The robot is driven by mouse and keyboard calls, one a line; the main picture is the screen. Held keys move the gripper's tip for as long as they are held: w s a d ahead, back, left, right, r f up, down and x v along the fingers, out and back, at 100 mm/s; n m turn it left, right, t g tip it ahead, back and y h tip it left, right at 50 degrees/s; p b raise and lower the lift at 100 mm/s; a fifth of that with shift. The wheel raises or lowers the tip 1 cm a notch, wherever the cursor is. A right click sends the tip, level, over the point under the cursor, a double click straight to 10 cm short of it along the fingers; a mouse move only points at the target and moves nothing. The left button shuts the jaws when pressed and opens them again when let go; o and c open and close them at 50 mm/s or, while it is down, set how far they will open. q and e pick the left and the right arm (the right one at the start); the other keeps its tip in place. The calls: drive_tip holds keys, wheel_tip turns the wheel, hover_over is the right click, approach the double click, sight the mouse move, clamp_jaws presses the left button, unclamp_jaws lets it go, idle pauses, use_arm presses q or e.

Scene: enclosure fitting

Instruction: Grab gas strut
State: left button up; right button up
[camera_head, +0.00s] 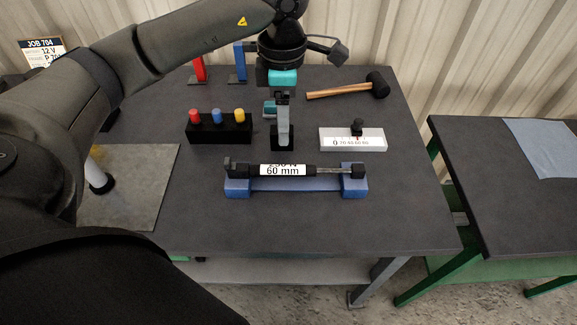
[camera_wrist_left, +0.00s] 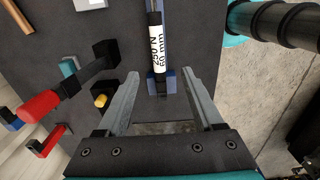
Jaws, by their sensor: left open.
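The gas strut (camera_head: 283,170) is a black cylinder with a thin silver rod and a white label reading "60 mm". It lies level across a blue cradle (camera_head: 290,186) with two raised ends, near the middle of the table. My left gripper (camera_head: 283,146) is open, pointing down, and appears just behind the strut in the head view. In the left wrist view, its two fingers (camera_wrist_left: 160,76) stand apart with the strut (camera_wrist_left: 157,40) and a cradle end (camera_wrist_left: 165,84) showing between and beyond them. The fingers hold nothing. My right gripper is not in view.
Behind the strut are a black block with coloured pegs (camera_head: 219,128), a white gauge block (camera_head: 352,140) and a mallet (camera_head: 345,88). A grey plate (camera_head: 140,175) lies at left. The table in front of the cradle is clear. A second table (camera_head: 500,165) stands at right.

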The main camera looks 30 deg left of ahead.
use_arm(q)
hover_over(286, 167)
drive_tip(key=f, duration=0.9)
drive_tip(key=shift+s, duration=0.35)
drive_tip(key=shift+w+f+b, duration=0.15)
drive_tip(key=shift+w+f, duration=0.05)
drive_tip(key=shift+f, duration=1.2)
drive_tip(key=shift+w+f+b, duration=0.15)
drive_tip(key=shift+f, duration=1.2)
clamp_jaws()
drive_tip(key=shift+r, duration=0.1)
